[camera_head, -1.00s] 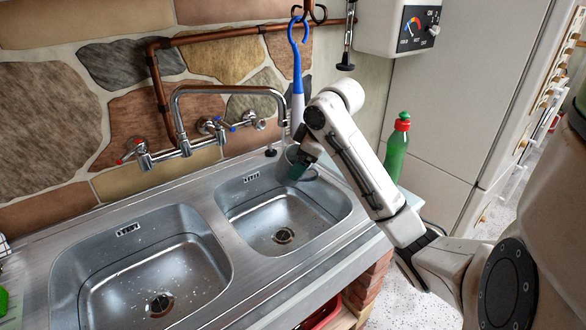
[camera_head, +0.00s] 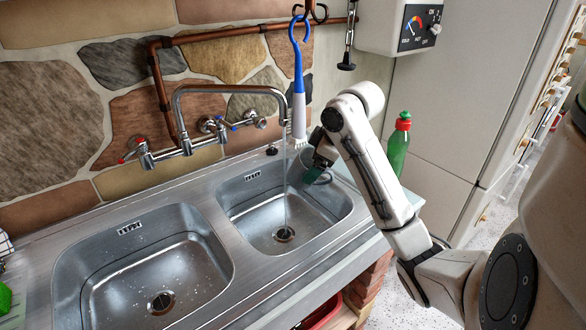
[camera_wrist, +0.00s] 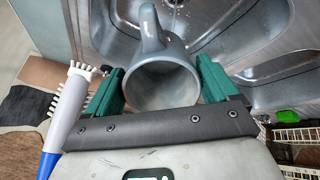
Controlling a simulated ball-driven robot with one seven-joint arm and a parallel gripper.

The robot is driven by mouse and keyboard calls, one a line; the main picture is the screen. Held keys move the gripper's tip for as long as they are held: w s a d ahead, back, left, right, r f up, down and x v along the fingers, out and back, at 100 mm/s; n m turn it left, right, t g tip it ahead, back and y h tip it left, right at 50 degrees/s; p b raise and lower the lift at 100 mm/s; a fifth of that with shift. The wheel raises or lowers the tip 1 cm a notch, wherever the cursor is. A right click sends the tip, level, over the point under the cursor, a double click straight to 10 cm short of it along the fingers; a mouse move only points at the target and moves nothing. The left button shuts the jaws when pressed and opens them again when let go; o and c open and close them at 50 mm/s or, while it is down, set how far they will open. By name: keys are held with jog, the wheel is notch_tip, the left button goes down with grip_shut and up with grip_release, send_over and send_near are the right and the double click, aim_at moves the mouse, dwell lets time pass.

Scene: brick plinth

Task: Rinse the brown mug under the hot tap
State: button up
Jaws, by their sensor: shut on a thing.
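A grey mug (camera_wrist: 160,85) sits between the green jaws of my gripper (camera_wrist: 162,88), which is shut on it. Its handle points away from me in the wrist view. No brown shows on it. In the head view my gripper (camera_head: 316,170) holds the mug (camera_head: 325,178) over the back right of the right basin. The mug is partly hidden there. A thin water stream (camera_head: 285,190) falls from the spout (camera_head: 282,112) into that basin, left of the mug and apart from it. The red-marked tap (camera_head: 140,150) and blue-marked tap (camera_head: 217,124) are on the wall.
A blue and white brush (camera_head: 299,95) hangs close behind my gripper. A green bottle (camera_head: 398,147) with a red cap stands to the right. The left basin (camera_head: 110,280) is empty apart from droplets. A heater (camera_head: 400,28) hangs at upper right.

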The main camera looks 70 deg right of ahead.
jog(key=shift+s+a+p, duration=0.25)
jog(key=shift+s, duration=0.45)
jog(key=shift+s+a+p, duration=0.2)
jog(key=shift+s+a, duration=0.05)
jog(key=shift+s, duration=0.4)
jog(key=shift+s+a+p, duration=0.25)
jog(key=shift+s, duration=0.45)
jog(key=s+a+r+p, duration=0.1)
jog(key=s+r+p, duration=0.3)
jog(key=p, duration=0.4)
jog(key=shift+s+a, duration=0.3)
jog(key=shift+s, duration=0.05)
dwell(0.5)
